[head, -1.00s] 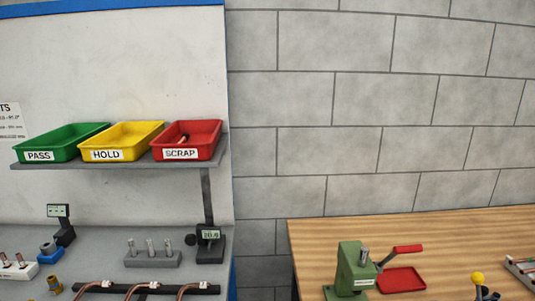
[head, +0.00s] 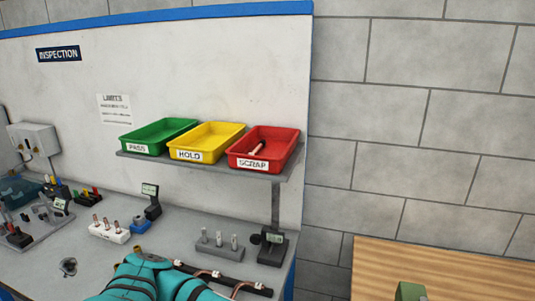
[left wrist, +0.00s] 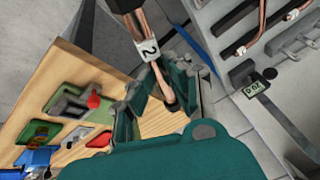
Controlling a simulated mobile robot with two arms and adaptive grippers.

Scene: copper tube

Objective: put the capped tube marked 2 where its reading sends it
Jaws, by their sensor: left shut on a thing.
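The copper tube marked 2 (left wrist: 160,80) is in the left wrist view, with a white tag reading "2" on it. My left gripper (left wrist: 158,98) is shut on it; the tube's upper end runs out of the picture. In the head view my teal left arm shows at the bottom edge, but the tube cannot be made out. The green PASS tray (head: 133,147), yellow HOLD tray (head: 188,155) and red SCRAP tray (head: 252,164) stand on a shelf. A small copper piece (head: 257,149) lies in SCRAP. My right gripper is not in view.
A gauge with a small display (head: 273,240) stands below the shelf; it also shows in the left wrist view (left wrist: 254,88), its digits unclear. A LIMITS sheet (head: 115,108) hangs on the panel, too small to read. A wooden bench (head: 450,270) is at right.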

